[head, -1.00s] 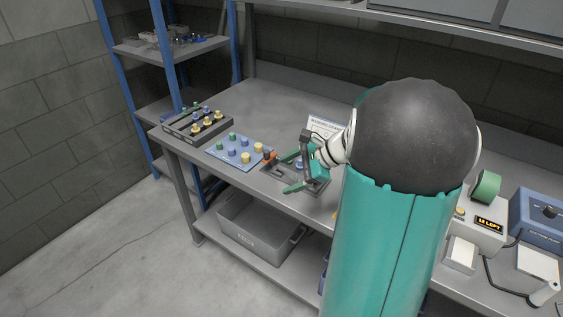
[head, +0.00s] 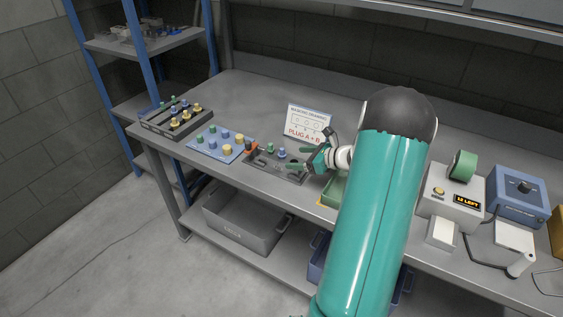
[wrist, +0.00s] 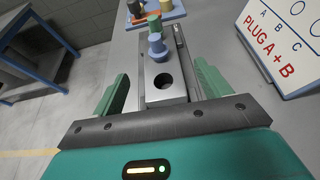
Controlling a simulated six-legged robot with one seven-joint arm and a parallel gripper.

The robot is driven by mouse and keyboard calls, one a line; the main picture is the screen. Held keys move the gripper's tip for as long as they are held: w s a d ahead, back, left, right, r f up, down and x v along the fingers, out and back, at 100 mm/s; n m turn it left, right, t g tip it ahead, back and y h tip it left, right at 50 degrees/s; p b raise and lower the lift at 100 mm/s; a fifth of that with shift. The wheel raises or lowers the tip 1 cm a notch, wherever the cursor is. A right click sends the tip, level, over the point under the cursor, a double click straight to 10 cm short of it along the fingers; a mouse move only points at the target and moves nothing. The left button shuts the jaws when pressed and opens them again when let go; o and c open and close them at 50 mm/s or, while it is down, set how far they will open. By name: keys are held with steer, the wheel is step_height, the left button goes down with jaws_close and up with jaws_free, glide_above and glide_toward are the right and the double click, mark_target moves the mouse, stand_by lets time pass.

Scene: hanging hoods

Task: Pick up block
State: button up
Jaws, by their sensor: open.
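The block (wrist: 165,86) is grey metal with an open round hole in its top, seen in the wrist view between my fingers. A blue plug (wrist: 157,47) and a green plug (wrist: 154,24) stand upright beyond the hole. The block sits in a dark grey holder (head: 262,168) on the bench in the head view. My gripper (wrist: 162,88) has its two green fingers apart, one on each side of the block, with nothing held. In the head view my gripper (head: 308,159) is over the holder's right end. I cannot tell its height above the block.
A blue board (head: 219,146) with several coloured plugs lies left of the holder. A dark plug rack (head: 174,122) stands farther left. A sign reading PLUG A + B (head: 308,121) stands behind. A label machine (head: 450,194) is at right. A grey bin (head: 243,222) is below.

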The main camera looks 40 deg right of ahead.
mark_target(285, 157)
steer(key=x, duration=0.5)
steer(key=shift+w+f, duration=0.2)
steer(key=shift+f, duration=0.1)
steer(key=c, duration=1.3)
steer(key=shift+r, duration=0.1)
steer(key=shift+c, duration=1.1)
steer(key=shift+r, duration=0.1)
